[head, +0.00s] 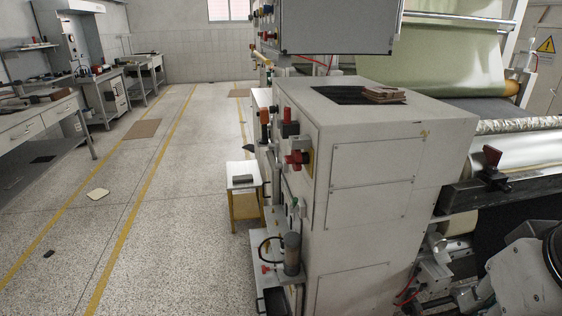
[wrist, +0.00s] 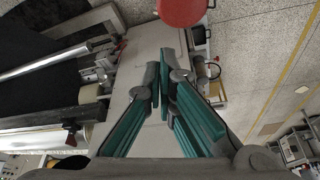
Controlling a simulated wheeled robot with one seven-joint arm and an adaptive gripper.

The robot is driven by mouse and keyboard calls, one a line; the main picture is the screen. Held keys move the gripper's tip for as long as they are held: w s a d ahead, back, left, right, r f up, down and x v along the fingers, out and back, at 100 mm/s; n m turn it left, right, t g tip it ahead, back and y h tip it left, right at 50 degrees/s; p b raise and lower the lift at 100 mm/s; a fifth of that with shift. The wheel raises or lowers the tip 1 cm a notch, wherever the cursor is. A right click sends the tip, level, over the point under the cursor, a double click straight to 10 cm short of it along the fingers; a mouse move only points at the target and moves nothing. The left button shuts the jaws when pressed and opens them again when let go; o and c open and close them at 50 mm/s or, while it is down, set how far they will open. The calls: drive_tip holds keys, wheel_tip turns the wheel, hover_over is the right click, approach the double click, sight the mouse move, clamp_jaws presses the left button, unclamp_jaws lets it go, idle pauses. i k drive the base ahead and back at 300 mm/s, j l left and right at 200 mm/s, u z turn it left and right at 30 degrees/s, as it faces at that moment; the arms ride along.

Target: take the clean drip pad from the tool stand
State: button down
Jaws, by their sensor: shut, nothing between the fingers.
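A small stand (head: 244,200) with a white top and yellow legs is beside the grey machine cabinet in the head view; I take it for the tool stand. A flat dark-grey piece (head: 243,179) lies on its top; I cannot tell whether it is the clean drip pad. A pale, flat pad (head: 97,194) lies on the floor to the left and also shows in the wrist view (wrist: 302,89). My gripper (wrist: 166,72) is shut and empty, with its teal-sided fingers together, apart from both.
The grey cabinet (head: 375,200) fills the middle right, with brown pieces (head: 382,94) on its top. Machine rollers (head: 525,155) stand at right. Workbenches (head: 45,120) line the left wall. The floor aisle between yellow lines is mostly clear, with a small dark object (head: 48,254).

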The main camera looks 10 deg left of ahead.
sight(241, 178)
drive_tip(key=j, duration=0.85)
drive_tip(key=k+j, duration=0.15)
drive_tip(key=j, duration=1.55)
drive_tip(key=i+j, duration=0.2)
drive_tip(key=j, duration=0.15)
drive_tip(key=i+j, duration=0.2)
drive_tip(key=j, duration=0.2)
drive_tip(key=i+j, duration=0.45)
drive_tip(key=j, duration=0.3)
drive_tip(key=i+j, duration=0.2)
drive_tip(key=i, duration=0.25)
drive_tip(key=i+j, duration=0.2)
drive_tip(key=i, duration=0.25)
drive_tip(key=i+j, duration=0.2)
drive_tip(key=i, duration=0.25)
drive_tip(key=i+j, duration=0.2)
drive_tip(key=i, duration=0.25)
drive_tip(key=i+l, duration=0.15)
drive_tip(key=i, duration=0.45)
drive_tip(key=i+l+z, duration=0.1)
drive_tip(key=i, duration=0.5)
